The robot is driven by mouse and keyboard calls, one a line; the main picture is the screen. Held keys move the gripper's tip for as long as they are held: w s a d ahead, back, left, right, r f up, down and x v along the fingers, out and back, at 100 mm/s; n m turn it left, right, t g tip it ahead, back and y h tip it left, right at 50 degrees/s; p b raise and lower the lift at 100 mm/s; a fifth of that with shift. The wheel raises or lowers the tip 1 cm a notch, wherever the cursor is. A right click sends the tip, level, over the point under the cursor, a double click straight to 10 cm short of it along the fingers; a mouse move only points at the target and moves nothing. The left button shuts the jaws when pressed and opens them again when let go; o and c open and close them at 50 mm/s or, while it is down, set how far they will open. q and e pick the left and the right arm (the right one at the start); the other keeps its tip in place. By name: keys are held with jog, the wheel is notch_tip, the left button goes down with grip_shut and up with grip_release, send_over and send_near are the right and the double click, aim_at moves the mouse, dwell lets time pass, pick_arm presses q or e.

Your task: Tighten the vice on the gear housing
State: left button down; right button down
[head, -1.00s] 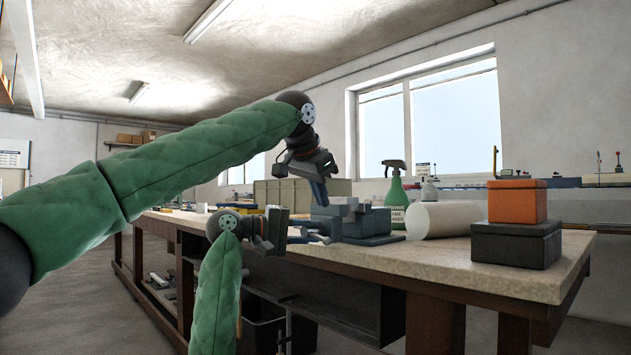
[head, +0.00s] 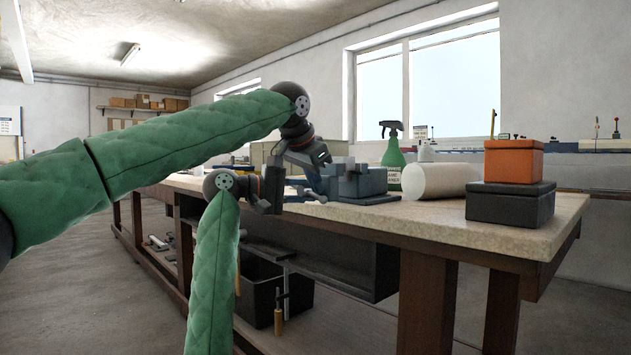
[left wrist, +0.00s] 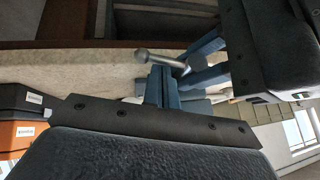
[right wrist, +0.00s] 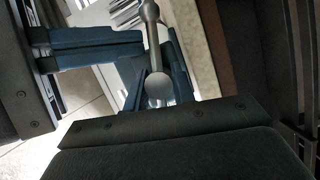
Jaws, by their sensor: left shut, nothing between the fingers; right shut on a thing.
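The blue-grey vice (head: 368,186) stands on the workbench, partly behind my left gripper. The gear housing cannot be told apart from the grey blocks at its top. The vice's metal handle bar with ball ends crosses the left wrist view (left wrist: 158,59) and runs upward in the right wrist view (right wrist: 152,42). My right gripper (right wrist: 152,88) is shut on the handle bar near one ball end; in the head view it is low beside the bench edge (head: 282,196). My left gripper (head: 318,184) is shut and empty, its blue fingers (left wrist: 162,86) together close beside the bar.
A green spray bottle (head: 392,168), a white roll (head: 438,181), and an orange box (head: 513,161) on a dark box (head: 510,203) stand right of the vice. The bench top (head: 430,222) is bare along the front. A black bin (head: 275,295) is below.

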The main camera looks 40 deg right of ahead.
pick_arm(q)
jog(key=shift+f, duration=0.55)
pick_arm(e)
jog(key=shift+f, duration=0.1)
